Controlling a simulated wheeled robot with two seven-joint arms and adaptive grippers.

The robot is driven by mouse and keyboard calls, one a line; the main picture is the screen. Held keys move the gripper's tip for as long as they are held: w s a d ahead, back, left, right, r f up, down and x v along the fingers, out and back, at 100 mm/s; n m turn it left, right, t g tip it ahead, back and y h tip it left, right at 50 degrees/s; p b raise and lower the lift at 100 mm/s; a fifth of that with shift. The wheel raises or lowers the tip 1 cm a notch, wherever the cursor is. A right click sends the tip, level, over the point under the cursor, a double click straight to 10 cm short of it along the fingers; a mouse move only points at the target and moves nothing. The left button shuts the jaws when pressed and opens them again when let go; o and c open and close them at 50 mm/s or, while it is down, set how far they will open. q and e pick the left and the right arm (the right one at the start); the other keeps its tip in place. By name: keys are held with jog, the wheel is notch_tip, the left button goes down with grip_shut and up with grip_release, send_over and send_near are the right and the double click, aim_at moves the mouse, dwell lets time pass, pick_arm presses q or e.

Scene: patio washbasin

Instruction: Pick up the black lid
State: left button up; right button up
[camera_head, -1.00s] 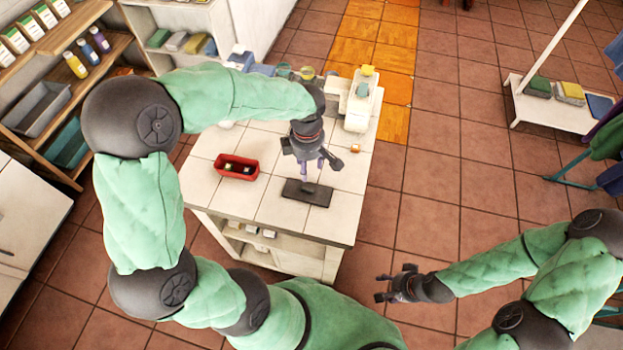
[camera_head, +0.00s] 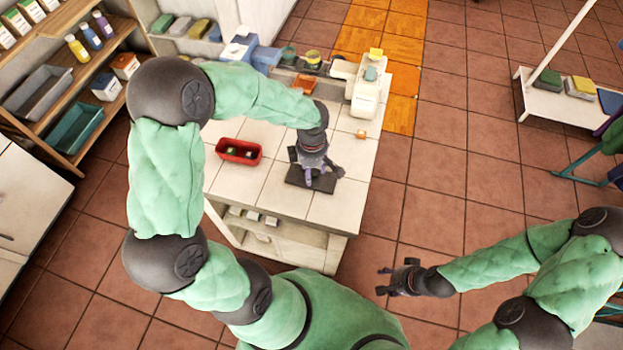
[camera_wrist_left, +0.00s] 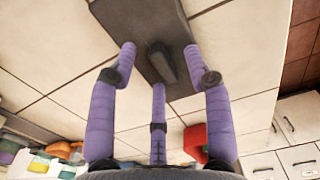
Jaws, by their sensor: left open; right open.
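The black lid (camera_head: 326,184) is a flat dark rectangle lying on the white tiled counter near its front edge. In the left wrist view the lid (camera_wrist_left: 140,22) shows a raised handle in its middle. My left gripper (camera_head: 312,170) is right above the lid and hides part of it in the head view. In the left wrist view its purple fingers (camera_wrist_left: 161,58) are open and spread around the handle; I cannot tell whether any touches it. My right gripper (camera_head: 386,284) is open and empty, out over the floor right of the counter.
A red container (camera_head: 238,152) with small items stands left of the lid. A small orange block (camera_head: 361,134) and a white appliance (camera_head: 367,97) are to the right and back. Shelves (camera_head: 60,85) stand at the left. The counter's front right is clear.

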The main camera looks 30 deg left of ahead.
pick_arm(q)
grip_shut()
dwell(0.3)
